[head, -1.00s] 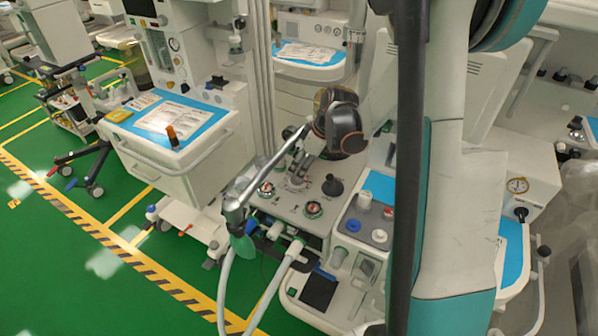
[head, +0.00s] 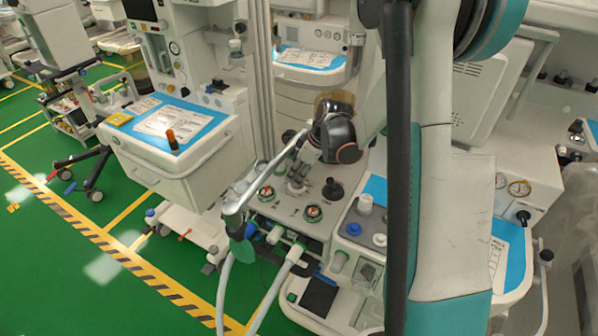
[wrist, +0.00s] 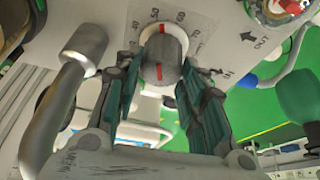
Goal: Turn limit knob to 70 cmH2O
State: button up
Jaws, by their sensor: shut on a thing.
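The limit knob (wrist: 166,58) is a grey cylinder in the upper middle of the wrist view, with a red mark on its near side. Behind it is a pale dial plate (wrist: 205,20) with printed numbers, among them 50, 60 and 70. A red line shows at the knob's top edge, between the 50 and 60 prints; the exact setting is hard to read. My gripper (wrist: 160,82) has its teal-padded fingers on both sides of the knob and is shut on it.
A metal arm (head: 255,185) with hoses (head: 222,290) hangs left of the machine's top panel (head: 290,207). A grey bar with a round end (wrist: 82,48) stands close left of my gripper. A drawer cart (head: 170,165) is further left. Green floor (head: 60,290) is open at lower left.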

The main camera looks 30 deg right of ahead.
jog(key=shift+a+m+t+h+b, duration=0.15)
jog(key=shift+m+h, duration=0.25)
jog(key=shift+m, duration=0.75)
jog(key=shift+d+m+t+h+b, duration=0.15)
jog(key=shift+m+h, duration=0.25)
jog(key=shift+m, duration=0.75)
jog(key=o, duration=1.1)
jog(key=shift+s, duration=0.1)
jog(key=v, duration=1.2)
